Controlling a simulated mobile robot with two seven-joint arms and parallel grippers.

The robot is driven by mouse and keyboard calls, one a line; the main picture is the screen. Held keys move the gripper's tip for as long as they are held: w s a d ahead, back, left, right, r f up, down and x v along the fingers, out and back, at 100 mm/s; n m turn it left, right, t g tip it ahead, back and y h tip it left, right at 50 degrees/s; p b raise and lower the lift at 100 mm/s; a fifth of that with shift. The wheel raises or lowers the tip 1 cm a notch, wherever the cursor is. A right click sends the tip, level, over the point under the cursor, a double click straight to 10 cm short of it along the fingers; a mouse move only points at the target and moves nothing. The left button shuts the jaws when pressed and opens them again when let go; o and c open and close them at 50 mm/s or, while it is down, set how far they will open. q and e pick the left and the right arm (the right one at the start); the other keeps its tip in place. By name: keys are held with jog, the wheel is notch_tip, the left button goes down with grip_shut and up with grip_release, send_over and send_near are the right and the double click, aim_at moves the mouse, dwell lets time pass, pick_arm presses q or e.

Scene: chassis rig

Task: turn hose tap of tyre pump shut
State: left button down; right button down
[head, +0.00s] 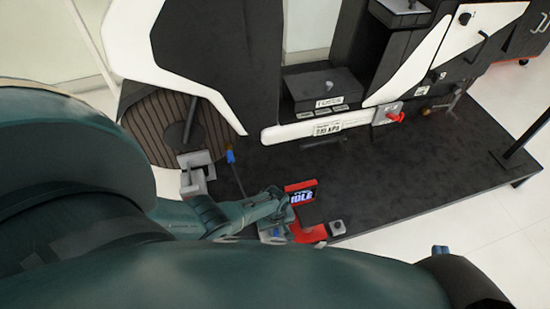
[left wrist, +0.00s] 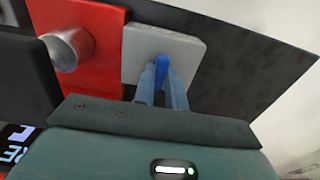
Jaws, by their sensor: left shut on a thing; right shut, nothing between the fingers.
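The red tyre pump (head: 310,234) stands low on the dark platform, and its display (head: 302,197) reads IDLE. In the left wrist view, the red body (left wrist: 96,25) has a grey plate (left wrist: 188,52) beside it. The blue tap handle (left wrist: 161,66) stands on that plate. My left gripper (left wrist: 161,82) is shut on the handle, with a finger on each side. In the head view my left gripper (head: 272,231) is low beside the pump, and my arm partly hides it.
The dark platform (head: 400,185) has its front edge close to the pump. A small grey block (head: 337,228) stands right of the pump. A blue-ended part (head: 231,156) stands behind it. Pale floor (head: 480,230) is clear.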

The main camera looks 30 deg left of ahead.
dwell(0.5)
pick_arm(q)
jog(key=c, duration=1.4)
grip_release()
jog(key=shift+c, duration=0.2)
jog(key=shift+r, duration=0.15)
